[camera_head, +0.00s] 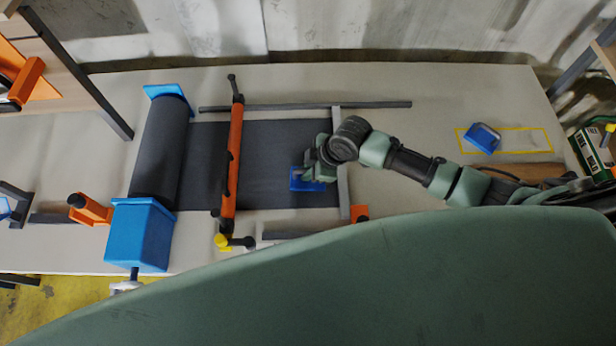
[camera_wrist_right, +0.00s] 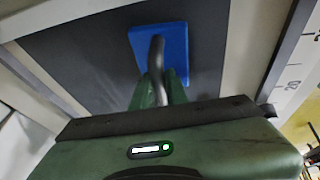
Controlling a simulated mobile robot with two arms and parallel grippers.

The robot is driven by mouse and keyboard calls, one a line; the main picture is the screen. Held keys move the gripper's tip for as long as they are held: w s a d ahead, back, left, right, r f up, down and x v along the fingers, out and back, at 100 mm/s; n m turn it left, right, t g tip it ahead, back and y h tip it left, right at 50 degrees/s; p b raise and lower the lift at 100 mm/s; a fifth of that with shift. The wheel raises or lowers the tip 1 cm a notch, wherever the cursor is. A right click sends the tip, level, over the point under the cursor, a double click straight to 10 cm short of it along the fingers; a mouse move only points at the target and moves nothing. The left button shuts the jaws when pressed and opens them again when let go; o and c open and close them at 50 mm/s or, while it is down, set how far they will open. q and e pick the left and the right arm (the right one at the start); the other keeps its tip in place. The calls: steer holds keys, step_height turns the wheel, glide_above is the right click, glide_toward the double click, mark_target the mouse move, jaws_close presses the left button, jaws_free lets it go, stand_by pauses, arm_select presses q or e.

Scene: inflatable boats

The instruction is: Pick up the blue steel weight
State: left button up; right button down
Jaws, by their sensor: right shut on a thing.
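A blue steel weight (camera_head: 304,185) sits at the right end of the dark fabric strip in the head view. It is a flat blue block with a dark bent handle, and it also shows in the right wrist view (camera_wrist_right: 177,50). My right gripper (camera_head: 317,171) is over it, shut on its handle; the green fingers show at the handle in the wrist view (camera_wrist_right: 157,88). The block appears on or just above the strip; I cannot tell which. A second blue weight (camera_head: 483,138) lies inside a yellow outline on the right. My left gripper is not in view.
An orange bar (camera_head: 232,160) crosses the dark strip (camera_head: 270,140) left of my right gripper. A dark roll (camera_head: 161,150) with blue ends lies farther left. Grey rails (camera_head: 375,104) run along the strip. The pale table top between strip and yellow outline is mostly clear behind my arm.

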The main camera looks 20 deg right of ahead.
steer(key=shift+w+a+r, duration=0.1)
steer(key=shift+w+r, duration=0.05)
stand_by(0.3)
steer(key=shift+r, duration=0.1)
